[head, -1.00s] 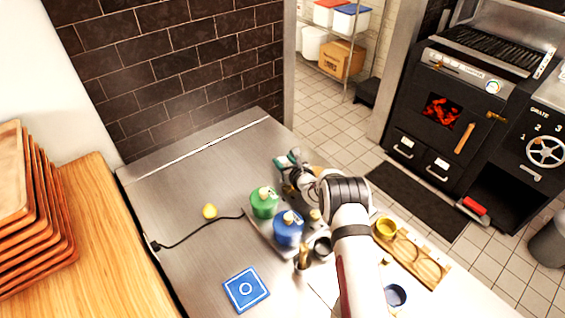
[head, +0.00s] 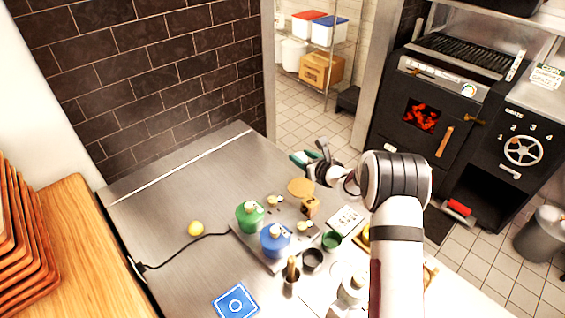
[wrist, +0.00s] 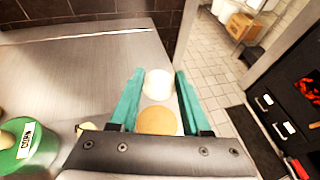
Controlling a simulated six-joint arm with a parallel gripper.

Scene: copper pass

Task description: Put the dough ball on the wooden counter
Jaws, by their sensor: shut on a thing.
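The pale, round dough ball (wrist: 158,84) is between the teal fingers of my gripper (wrist: 158,74) in the wrist view. My gripper is shut on it, over the far right part of the steel table. In the head view my gripper (head: 303,158) is beyond the green tub, and the dough ball is hard to make out there. The wooden counter (head: 75,235) is at the far left of the head view, well apart from my gripper.
A stack of orange-brown trays (head: 22,245) stands on the wooden counter's left side. The table's far left is clear.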

